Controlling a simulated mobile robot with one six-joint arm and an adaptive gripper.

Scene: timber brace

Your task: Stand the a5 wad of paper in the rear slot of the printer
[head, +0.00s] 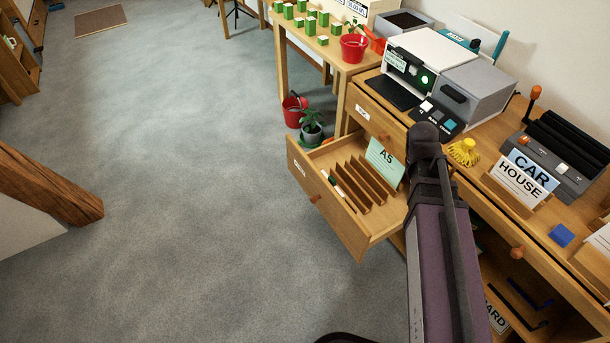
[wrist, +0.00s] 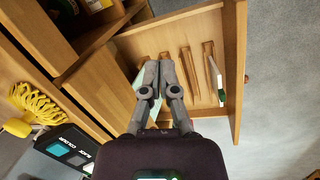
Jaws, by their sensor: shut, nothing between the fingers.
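The a5 wad of paper (head: 385,162) is a pale green sheet marked "A5". It stands leaning in the open drawer (head: 330,213), at the end of the wooden dividers. In the wrist view only a pale strip of it (wrist: 152,108) shows beside and behind my fingers. My gripper (wrist: 159,68) is shut and empty, over the drawer and close to the wad; I cannot tell whether it touches it. In the head view my arm hides the fingers. The printer (head: 425,48), white and grey, stands on the desk above; its rear slot is not clearly visible.
Wooden dividers (head: 366,180) and a green-and-white pen-like item (wrist: 218,85) lie in the drawer. Pots (head: 294,110) stand behind the drawer.

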